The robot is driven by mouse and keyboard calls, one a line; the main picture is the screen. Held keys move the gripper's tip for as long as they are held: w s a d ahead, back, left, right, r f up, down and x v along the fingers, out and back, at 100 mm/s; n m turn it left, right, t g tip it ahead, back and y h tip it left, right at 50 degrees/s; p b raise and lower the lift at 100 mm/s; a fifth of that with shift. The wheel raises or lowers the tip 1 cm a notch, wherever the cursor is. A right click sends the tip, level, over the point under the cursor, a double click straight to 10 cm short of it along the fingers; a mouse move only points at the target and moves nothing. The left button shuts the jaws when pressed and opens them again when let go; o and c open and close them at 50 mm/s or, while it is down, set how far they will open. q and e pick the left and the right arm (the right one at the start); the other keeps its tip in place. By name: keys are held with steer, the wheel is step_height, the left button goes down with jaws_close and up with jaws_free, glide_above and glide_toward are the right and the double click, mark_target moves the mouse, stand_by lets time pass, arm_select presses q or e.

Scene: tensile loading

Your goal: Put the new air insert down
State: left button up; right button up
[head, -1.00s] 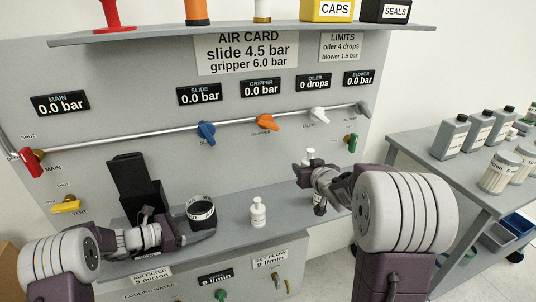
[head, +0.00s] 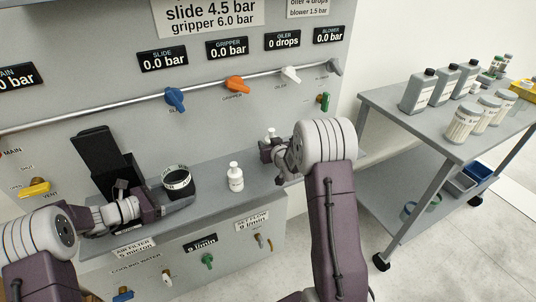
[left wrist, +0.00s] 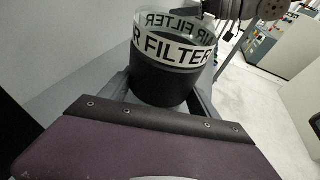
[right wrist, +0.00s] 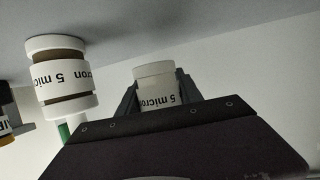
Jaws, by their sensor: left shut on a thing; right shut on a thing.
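My right gripper (head: 272,148) is shut on a white insert marked "5 micron", at the right end of the grey ledge. The held insert (right wrist: 155,87) shows pale and clean between the fingers in the right wrist view. I cannot tell whether it touches the ledge. A second "5 micron" insert (right wrist: 62,82), with brown bands, stands left of it in that view. A white bottle-like piece (head: 235,178) stands on the ledge in the head view. My left gripper (head: 158,207) is shut on the black air filter bowl (left wrist: 160,82), labelled "AIR FILTER", its open rim upward.
The grey ledge (head: 215,195) runs below the valve panel, with bare room between the standing piece and my right gripper. A black upright part (head: 100,160) stands behind my left gripper. A side table (head: 400,125) with several bottles and jars is at the right.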

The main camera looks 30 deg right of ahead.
steer(key=shift+f, duration=1.8)
steer(key=shift+f, duration=0.1)
steer(key=o, duration=1.3)
steer(key=shift+o, duration=0.2)
